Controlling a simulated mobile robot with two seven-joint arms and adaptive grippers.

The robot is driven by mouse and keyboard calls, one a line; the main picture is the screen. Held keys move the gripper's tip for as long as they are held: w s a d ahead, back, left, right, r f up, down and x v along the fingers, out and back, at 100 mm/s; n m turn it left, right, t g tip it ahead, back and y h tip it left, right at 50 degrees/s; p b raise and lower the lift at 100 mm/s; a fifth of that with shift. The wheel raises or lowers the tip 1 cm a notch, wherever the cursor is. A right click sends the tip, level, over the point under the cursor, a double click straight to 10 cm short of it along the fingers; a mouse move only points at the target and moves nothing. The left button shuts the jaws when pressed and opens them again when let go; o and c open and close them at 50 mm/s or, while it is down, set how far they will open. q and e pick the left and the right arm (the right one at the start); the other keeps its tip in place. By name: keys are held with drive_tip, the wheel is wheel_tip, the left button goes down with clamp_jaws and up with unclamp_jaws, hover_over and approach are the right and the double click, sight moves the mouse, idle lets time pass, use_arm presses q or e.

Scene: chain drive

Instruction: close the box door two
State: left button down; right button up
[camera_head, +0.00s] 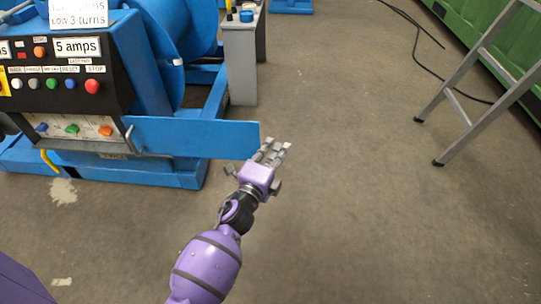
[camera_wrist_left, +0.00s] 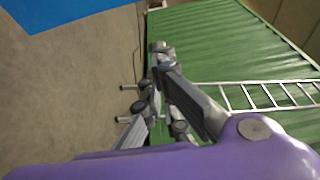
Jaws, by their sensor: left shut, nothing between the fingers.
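The blue box door (camera_head: 195,137) stands open in the head view, swung out to the right from the small control box (camera_head: 70,128) under the main panel. The box's inside shows blue, green and orange parts. My left gripper (camera_head: 275,148) is at the door's free right end, close beside its edge; I cannot tell whether they touch. Its fingers are together and hold nothing. In the left wrist view the gripper (camera_wrist_left: 162,55) points away, and a blue surface (camera_wrist_left: 60,12), likely the door, shows at the upper left. My right gripper is not in view.
The blue machine (camera_head: 165,50) with its button panel (camera_head: 65,70) fills the upper left. A grey stand (camera_head: 241,65) is behind the door. A ladder (camera_head: 490,85), a black cable (camera_head: 415,45) and a green container (camera_head: 500,35) are at the right. The middle floor is clear.

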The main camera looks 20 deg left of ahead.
sight(134, 123)
use_arm(q)
drive_tip(key=shift+w+a+b, duration=0.3)
drive_tip(key=shift+w+a, duration=1.55)
drive_tip(key=shift+w, duration=0.2)
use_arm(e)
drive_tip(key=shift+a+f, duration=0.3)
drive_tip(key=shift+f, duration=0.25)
